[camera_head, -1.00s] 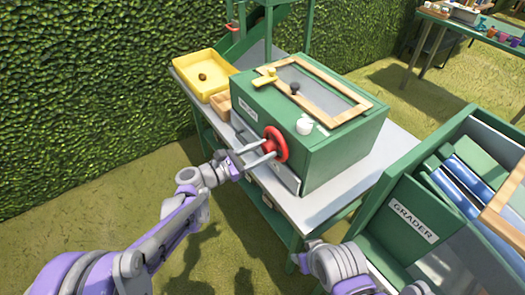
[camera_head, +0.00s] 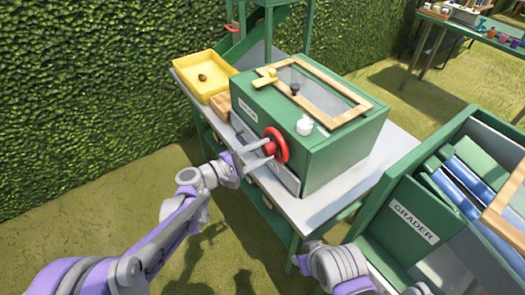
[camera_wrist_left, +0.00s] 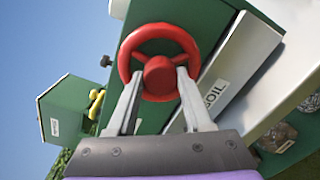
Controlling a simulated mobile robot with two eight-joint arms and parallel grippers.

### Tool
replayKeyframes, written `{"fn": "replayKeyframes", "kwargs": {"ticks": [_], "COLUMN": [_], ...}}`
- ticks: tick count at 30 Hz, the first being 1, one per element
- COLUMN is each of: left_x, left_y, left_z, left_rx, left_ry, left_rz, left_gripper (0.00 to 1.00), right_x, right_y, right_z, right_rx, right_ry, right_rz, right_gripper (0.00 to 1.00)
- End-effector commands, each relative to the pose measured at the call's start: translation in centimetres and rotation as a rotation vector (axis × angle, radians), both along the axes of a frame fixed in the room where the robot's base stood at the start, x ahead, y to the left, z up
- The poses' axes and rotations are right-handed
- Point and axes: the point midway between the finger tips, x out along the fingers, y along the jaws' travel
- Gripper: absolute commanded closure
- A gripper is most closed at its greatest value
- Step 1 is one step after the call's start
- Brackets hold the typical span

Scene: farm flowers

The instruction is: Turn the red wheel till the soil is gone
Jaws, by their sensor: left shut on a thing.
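The red wheel (camera_head: 277,146) is mounted on the front of a green box (camera_head: 325,150) with a wood-framed window on top. My left gripper (camera_head: 268,148) is shut on the wheel's hub, with one finger on each side; the left wrist view shows the red wheel (camera_wrist_left: 160,62) and the gripper fingers (camera_wrist_left: 158,85) closely. A grey panel marked SOIL (camera_wrist_left: 215,95) shows beside the wheel there. I cannot make out any soil through the window. My right arm shows at the bottom, but its gripper fingers are not visible.
A yellow tray (camera_head: 208,75) holding a brown lump stands at the back left of the table (camera_head: 315,210). A green GRADER unit (camera_head: 415,225) stands close on the right. A hedge lies behind on the left.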

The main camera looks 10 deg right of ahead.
Motion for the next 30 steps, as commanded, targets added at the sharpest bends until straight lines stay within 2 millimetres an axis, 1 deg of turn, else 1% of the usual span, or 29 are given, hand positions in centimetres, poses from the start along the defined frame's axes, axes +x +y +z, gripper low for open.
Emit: {"fn": "replayKeyframes", "kwargs": {"ticks": [30], "left_x": [-0.11], "left_y": [-0.03], "left_z": [0.11], "left_rx": [0.329], "left_ry": [-0.905], "left_rz": [-0.001], "left_gripper": [1.0], "right_x": [0.03], "right_y": [0.0], "right_z": [0.83], "right_rx": [0.0], "right_ry": [-0.003], "right_rz": [0.0], "right_gripper": [0.5]}}
